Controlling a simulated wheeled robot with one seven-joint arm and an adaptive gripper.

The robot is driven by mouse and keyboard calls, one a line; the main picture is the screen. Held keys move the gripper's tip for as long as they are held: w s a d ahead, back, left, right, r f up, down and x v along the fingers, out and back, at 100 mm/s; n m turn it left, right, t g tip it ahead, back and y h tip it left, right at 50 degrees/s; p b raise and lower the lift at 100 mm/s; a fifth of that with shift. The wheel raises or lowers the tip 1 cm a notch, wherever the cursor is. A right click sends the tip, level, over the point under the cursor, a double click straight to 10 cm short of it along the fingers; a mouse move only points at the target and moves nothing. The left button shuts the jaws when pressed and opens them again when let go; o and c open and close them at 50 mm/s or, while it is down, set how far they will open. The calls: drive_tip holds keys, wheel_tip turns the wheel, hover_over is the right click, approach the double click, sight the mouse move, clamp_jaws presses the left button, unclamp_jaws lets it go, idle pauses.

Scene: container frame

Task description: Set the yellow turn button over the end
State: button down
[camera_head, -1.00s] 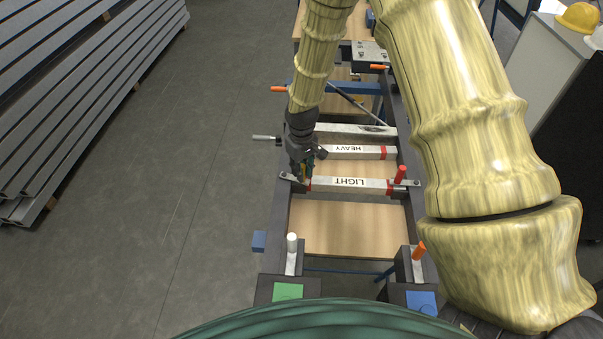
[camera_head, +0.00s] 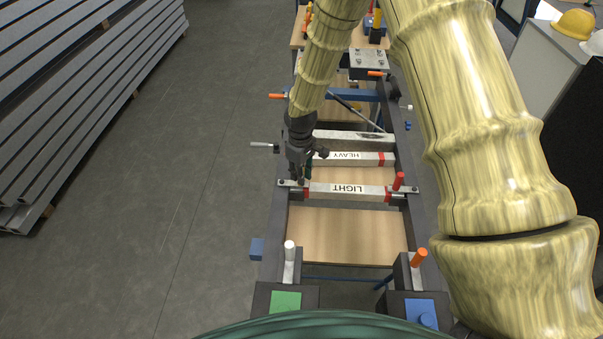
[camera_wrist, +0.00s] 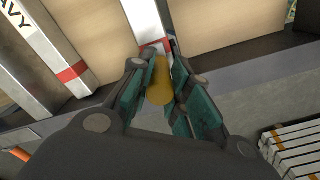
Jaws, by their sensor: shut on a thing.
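The yellow turn button (camera_wrist: 160,82) is between my gripper's fingers in the wrist view, lying roughly in line with a pale bar that has a red band. My gripper (camera_wrist: 157,66) is shut on it. In the head view my gripper (camera_head: 300,181) is down at the left end of the bar marked LIGHT (camera_head: 345,190), and it hides the button there. The bar's red-banded end shows just beyond the fingertips in the wrist view (camera_wrist: 154,45). Whether the button overlaps the bar's end is hard to tell.
The HEAVY bar (camera_head: 350,158) lies behind the LIGHT bar. A red handle (camera_head: 398,180) stands at the LIGHT bar's right end. A white handle (camera_head: 290,250) and an orange handle (camera_head: 418,257) stand on the near frame corners.

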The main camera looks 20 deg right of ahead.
drive_tip(key=c, duration=1.3)
unclamp_jaws()
wheel_tip(320, 180, up, 12)
drive_tip(key=shift+a, duration=0.1)
